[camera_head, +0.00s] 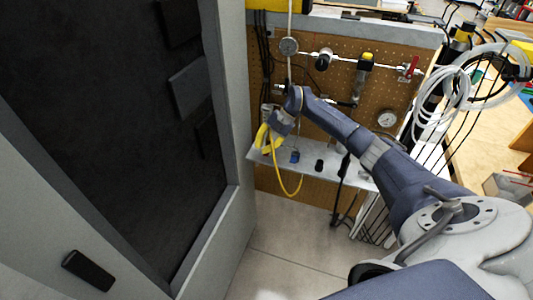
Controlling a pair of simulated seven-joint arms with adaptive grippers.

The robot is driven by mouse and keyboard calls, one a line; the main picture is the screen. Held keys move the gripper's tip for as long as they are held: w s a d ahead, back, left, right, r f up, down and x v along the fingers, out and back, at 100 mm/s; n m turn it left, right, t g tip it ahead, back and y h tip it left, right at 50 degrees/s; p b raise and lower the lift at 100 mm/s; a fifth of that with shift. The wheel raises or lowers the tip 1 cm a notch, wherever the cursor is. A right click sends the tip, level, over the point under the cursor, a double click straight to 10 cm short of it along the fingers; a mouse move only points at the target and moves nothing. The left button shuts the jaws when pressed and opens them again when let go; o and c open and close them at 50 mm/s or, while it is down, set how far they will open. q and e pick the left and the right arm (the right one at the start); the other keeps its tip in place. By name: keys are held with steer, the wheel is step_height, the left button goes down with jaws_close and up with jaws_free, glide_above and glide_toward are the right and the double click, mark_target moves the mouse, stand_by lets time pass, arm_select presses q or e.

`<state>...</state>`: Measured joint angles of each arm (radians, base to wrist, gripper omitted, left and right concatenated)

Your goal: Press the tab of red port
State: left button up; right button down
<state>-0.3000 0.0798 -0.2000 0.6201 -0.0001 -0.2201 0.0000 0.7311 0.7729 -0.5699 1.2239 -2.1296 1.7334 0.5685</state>
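My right arm reaches in from the lower right toward the pegboard panel (345,70). My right gripper (268,132) is at the far end of that arm, small and partly hidden, just above the left part of the shelf. Its fingers are too small to tell open from shut. A yellow hose (283,182) loops down beside it; I cannot tell whether the gripper holds it. I cannot make out a red port or its tab. A red valve handle (411,66) shows at the panel's upper right. My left gripper is not in view.
A grey shelf (330,172) below the panel carries a small blue fitting (295,157) and a black fitting (319,165). Gauges and a pipe line the panel. A large dark-fronted cabinet (110,120) fills the left. White coiled tubing (450,95) hangs at right. Some floor (285,240) is clear.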

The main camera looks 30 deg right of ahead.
steer(key=shift+f, duration=0.9)
stand_by(1.1)
steer(key=shift+r, duration=1)
steer(key=shift+r, duration=0.1)
steer(key=shift+r, duration=2.4)
